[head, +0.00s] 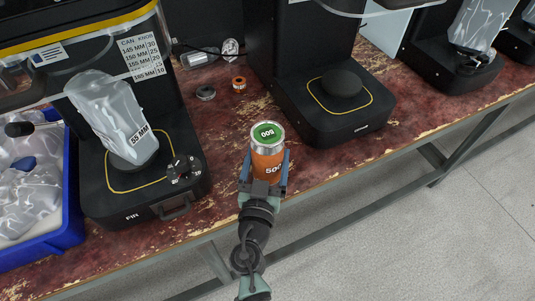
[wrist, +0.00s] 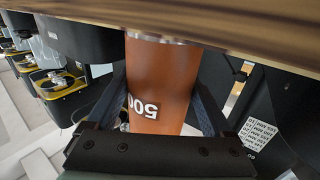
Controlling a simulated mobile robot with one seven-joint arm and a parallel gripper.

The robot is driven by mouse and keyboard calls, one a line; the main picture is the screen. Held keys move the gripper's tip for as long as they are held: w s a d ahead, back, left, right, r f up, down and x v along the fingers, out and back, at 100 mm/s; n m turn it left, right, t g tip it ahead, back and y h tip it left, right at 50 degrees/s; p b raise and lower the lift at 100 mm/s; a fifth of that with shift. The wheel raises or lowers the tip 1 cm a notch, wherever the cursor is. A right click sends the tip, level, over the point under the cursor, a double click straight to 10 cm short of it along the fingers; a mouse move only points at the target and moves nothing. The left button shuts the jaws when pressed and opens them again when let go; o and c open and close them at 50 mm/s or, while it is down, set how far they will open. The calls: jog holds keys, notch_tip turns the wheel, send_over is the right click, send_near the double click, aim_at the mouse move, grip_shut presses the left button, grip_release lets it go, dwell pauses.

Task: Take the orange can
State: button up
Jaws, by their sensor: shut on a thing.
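The orange can (head: 267,163) has a silver rim and a green label on top, and "500" is printed on its side. It stands near the front edge of the worn red-brown table (head: 225,135), between two black seamer machines. My gripper (head: 264,172) is shut on the can, with one finger on each side. In the wrist view the orange can (wrist: 160,80) fills the middle between the fingers of my gripper (wrist: 160,105). I cannot tell whether the can's base touches the table.
The left seamer (head: 130,190) holds a clear bag-like piece marked 55 MM. The right seamer (head: 335,105) has an empty round plate. A small orange ring (head: 239,84) and a dark ring (head: 206,93) lie behind the can. A blue bin (head: 70,225) stands at the left.

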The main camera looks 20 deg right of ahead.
grip_shut()
jog(key=shift+r, duration=0.15)
jog(key=shift+r, duration=0.1)
